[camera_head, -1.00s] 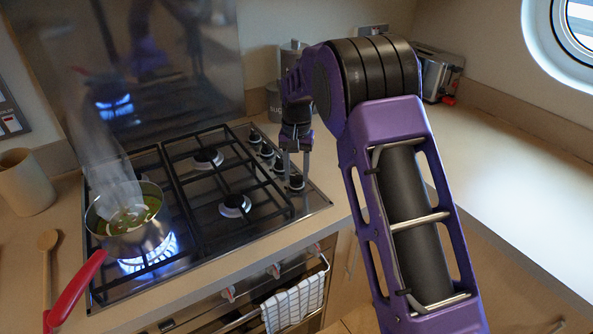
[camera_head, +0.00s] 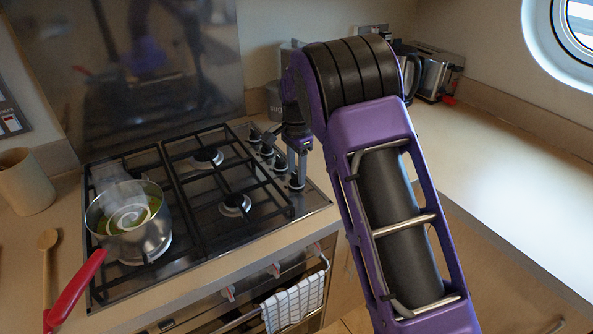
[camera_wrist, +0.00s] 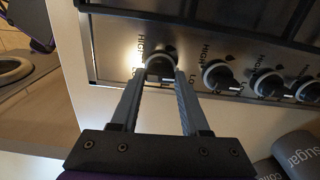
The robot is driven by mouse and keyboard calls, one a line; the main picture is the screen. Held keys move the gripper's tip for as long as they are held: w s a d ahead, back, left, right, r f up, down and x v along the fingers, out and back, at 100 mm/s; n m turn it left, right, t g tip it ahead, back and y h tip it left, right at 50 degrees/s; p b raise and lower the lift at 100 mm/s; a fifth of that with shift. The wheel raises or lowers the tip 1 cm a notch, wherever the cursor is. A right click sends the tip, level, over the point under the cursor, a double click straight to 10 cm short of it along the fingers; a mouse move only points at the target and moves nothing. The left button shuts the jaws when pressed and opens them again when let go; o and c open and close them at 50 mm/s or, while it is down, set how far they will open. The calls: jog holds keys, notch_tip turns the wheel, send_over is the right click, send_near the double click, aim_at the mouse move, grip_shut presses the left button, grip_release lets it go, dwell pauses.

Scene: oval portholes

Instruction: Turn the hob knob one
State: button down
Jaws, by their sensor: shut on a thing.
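My gripper (camera_head: 297,178) reaches down from above to the right end of the hob (camera_head: 315,203). It is shut on the front knob (camera_wrist: 160,62) of the row, one finger on each side of it, as the wrist view shows. The knob is black with a pale ring, and "HIGH" and "LO" are printed beside it. The other knobs (camera_head: 267,150) run back in a line from it. In the head view my fingers partly cover the held knob. No flame shows under the steel pan (camera_head: 148,240) on the front left burner.
The pan's red handle (camera_head: 75,290) sticks out over the front edge. A wooden spoon (camera_head: 47,241) lies left of the hob. A sugar canister (camera_wrist: 298,155), kettle (camera_head: 411,72) and toaster (camera_head: 436,75) stand behind. The right counter (camera_head: 500,180) is clear.

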aim_at(296, 175)
jog(key=shift+m, duration=0.4)
jog(key=shift+c, duration=1.9)
grip_release()
notch_tip(296, 175, up, 18)
jog(key=shift+f, duration=0.25)
